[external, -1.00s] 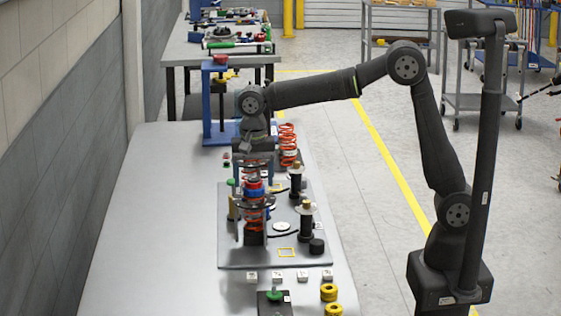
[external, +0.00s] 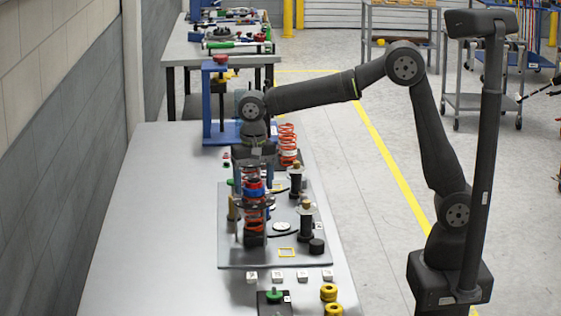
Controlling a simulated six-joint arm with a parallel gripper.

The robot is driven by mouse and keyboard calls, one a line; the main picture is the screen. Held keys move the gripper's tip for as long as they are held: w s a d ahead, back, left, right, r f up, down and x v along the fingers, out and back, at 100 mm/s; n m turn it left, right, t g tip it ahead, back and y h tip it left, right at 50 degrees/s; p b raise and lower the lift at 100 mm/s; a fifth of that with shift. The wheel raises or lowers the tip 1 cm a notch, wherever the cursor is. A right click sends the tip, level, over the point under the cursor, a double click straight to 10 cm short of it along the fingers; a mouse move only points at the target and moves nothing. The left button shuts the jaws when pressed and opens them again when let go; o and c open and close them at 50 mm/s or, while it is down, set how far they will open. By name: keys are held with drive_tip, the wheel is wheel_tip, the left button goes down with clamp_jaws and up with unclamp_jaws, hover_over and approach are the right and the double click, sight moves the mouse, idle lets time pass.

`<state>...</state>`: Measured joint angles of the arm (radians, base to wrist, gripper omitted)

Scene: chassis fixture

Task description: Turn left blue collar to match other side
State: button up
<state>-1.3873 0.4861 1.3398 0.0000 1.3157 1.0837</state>
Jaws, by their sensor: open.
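A blue collar (external: 254,188) sits high on the upright red-spring assembly at the left of the grey fixture plate (external: 290,259). The red spring (external: 254,212) shows below it, with dark rings around it. My gripper (external: 254,172) points down above this assembly. Its jaws are open, close over the blue collar's top; I cannot tell whether they touch it. Part of the far side of the assembly and any second collar behind my gripper are hidden. Markings on the collar are too small to read.
Two dark posts (external: 306,222) and a black puck (external: 316,247) stand on the plate's right side. Another red spring (external: 288,146) stands behind. Small white blocks (external: 277,276), yellow rings (external: 329,292) and a green knob (external: 274,296) are in front. The bench's left side is clear.

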drive_tip(key=n, duration=0.7)
drive_tip(key=shift+n, duration=0.4)
drive_tip(key=n, duration=0.7)
drive_tip(key=n, duration=1.4)
